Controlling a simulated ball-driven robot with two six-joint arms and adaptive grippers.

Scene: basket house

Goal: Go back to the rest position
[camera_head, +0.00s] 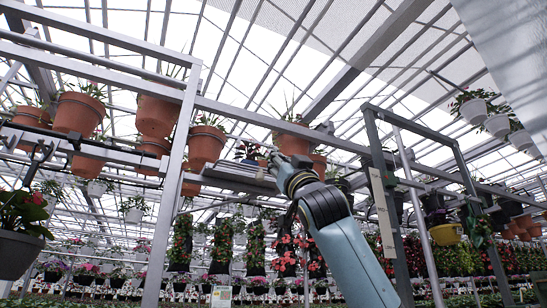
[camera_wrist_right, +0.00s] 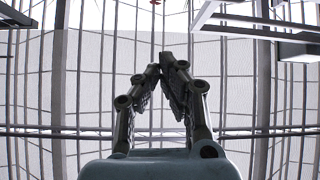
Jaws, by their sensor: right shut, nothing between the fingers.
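My right arm rises from the bottom right in the head view, its pale blue forearm tilted up and left. My right gripper (camera_head: 279,163) is at the upper end, near the middle of the picture. In the right wrist view my right gripper (camera_wrist_right: 163,62) is shut, its two dark fingers meeting at the tips with nothing between them. My left gripper does not show in the head view.
A dark hanging pot (camera_head: 19,252) is at the far left, white hanging pots (camera_head: 497,124) at the upper right. A metal post (camera_head: 181,165) stands left of my right arm. Roof bars span overhead.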

